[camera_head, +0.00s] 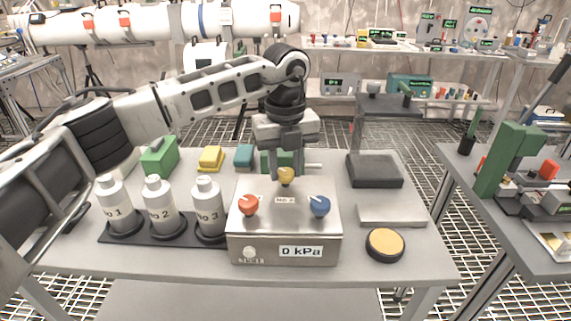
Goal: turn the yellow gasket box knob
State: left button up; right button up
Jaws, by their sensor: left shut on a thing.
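The gasket box (285,232) is a silver metal case on the grey table, with a display reading 0 kPa on its front. The yellow knob (286,175) sits at the back middle of its sloped top. A red knob (248,205) is at the front left and a blue knob (319,206) at the front right. My left gripper (286,172) points down from above and is shut on the yellow knob. The fingers partly cover the back of the knob. My right gripper is not in view.
Three white bottles (161,206) stand in a black rack left of the box. Behind are a green block (159,156), a yellow block (211,158) and a teal block (244,156). A dark pad (374,171) and a round yellow-topped disc (385,244) lie to the right.

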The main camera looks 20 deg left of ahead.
aim_at(285, 172)
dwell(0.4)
pick_arm(q)
jog(key=o, duration=1)
notch_tip(285, 172, up, 16)
jog(key=shift+r, duration=0.1)
